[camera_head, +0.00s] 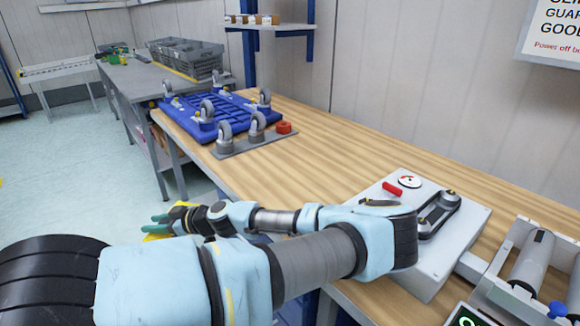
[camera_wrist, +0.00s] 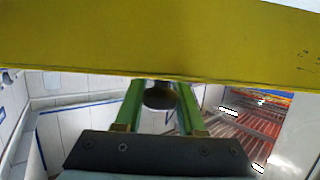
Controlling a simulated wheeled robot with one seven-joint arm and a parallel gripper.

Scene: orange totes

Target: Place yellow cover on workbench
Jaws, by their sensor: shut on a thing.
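The yellow cover (camera_wrist: 160,40) spans the top of the wrist view as a broad yellow face. My gripper (camera_wrist: 160,84) is shut on it, with the two green fingers reaching its lower edge. In the head view only a small part of the yellow cover (camera_head: 154,237) shows, beside the green fingertips of my gripper (camera_head: 158,224); my arm hides the rest. The gripper and cover are off the left side of the workbench (camera_head: 335,160), not over its wooden top. The cover's far side is hidden.
A blue wheeled frame (camera_head: 215,112) lies wheels-up at the workbench's far end, beside a grey plate with a red part (camera_head: 284,127). A grey device (camera_head: 410,255) stands at the near right. The wood between them is clear. A grey crate (camera_head: 185,58) sits on a farther table.

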